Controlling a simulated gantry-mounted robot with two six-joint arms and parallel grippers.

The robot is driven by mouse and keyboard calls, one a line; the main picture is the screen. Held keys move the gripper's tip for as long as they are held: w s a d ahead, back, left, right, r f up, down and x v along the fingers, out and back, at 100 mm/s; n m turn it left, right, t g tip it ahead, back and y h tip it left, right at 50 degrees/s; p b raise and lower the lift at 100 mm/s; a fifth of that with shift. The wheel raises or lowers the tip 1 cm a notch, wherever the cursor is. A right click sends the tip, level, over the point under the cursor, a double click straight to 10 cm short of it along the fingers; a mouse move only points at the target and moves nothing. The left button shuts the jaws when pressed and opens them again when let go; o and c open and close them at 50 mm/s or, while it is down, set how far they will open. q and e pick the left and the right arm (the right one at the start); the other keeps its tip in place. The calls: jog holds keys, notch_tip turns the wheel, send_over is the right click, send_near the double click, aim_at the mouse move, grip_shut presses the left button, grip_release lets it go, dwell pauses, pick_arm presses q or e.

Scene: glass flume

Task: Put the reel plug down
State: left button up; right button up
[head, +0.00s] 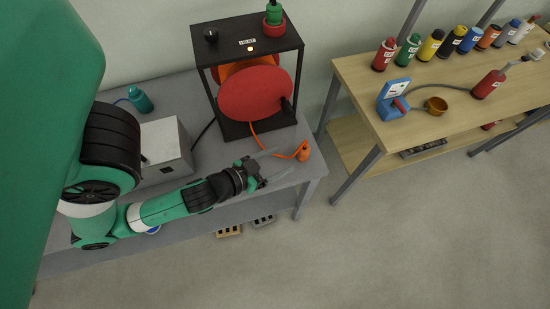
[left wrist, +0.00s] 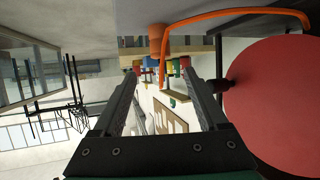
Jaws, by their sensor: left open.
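The orange reel plug (head: 303,152) stands on the grey bench close to its right end, with its orange cable running back to the reel. The red cable reel (head: 256,93) sits inside a black frame. My left gripper (head: 279,163) is open and empty, low over the bench, just left of the plug. In the left wrist view the plug (left wrist: 156,40) shows beyond the open fingers, apart from them, and the reel (left wrist: 277,105) is at the right. My right gripper is not in view.
Open floor lies between and in front.

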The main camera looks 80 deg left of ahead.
pick_arm(q)
jog(key=shift+s+d+r, duration=0.15)
jog(key=shift+s+r, duration=0.05)
jog(key=shift+s, duration=0.2)
jog(key=w+d+r+m+t+h, duration=0.15)
jog(key=w+r+t, duration=0.25)
jog(key=w+r, duration=0.7)
jog(key=w+d+r+t+h, duration=0.1)
jog(key=w+d+r+t, duration=0.25)
jog(key=w+r, duration=0.75)
jog(key=s+d+r+m+t+h, duration=0.1)
jog(key=d+r+t+h, duration=0.1)
jog(key=r, duration=0.8)
jog(key=s+d+r+m+t+h, duration=0.2)
jog(key=d+r+t, duration=0.1)
jog(key=r, duration=0.8)
jog(key=s+d+r+m+t+h, duration=0.1)
jog(key=d+r+m+t+h, duration=0.1)
jog(key=r, duration=0.9)
jog(key=shift+s+d+r+t, duration=0.15)
jog(key=shift+s+d+t, duration=0.2)
jog(key=shift+d+t, duration=0.4)
jog(key=shift+h, duration=0.25)
